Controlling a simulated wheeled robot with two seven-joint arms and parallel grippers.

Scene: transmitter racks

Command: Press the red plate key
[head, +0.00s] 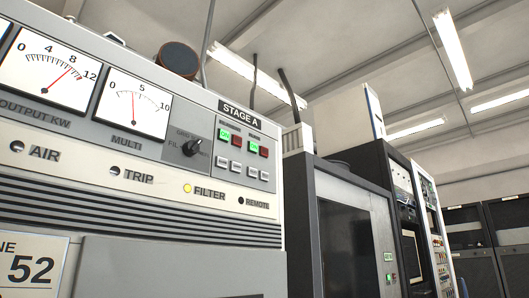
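The grey cabinet marked STAGE A (240,114) fills the left of the head view. Its key group at the upper right has two lit green keys (225,135) (253,147) and two dark red keys (237,141) (264,151), each red one just right of a green one. The small labels above them are too small to read, so I cannot tell which red key is the plate key. Several pale grey keys (236,167) sit below. Neither of my grippers is in view.
The FILTER lamp (188,188) glows yellow; AIR, TRIP and REMOTE are dark. Dark slats run below. A dark cabinet (345,235) and more racks (430,215) stand to the right.

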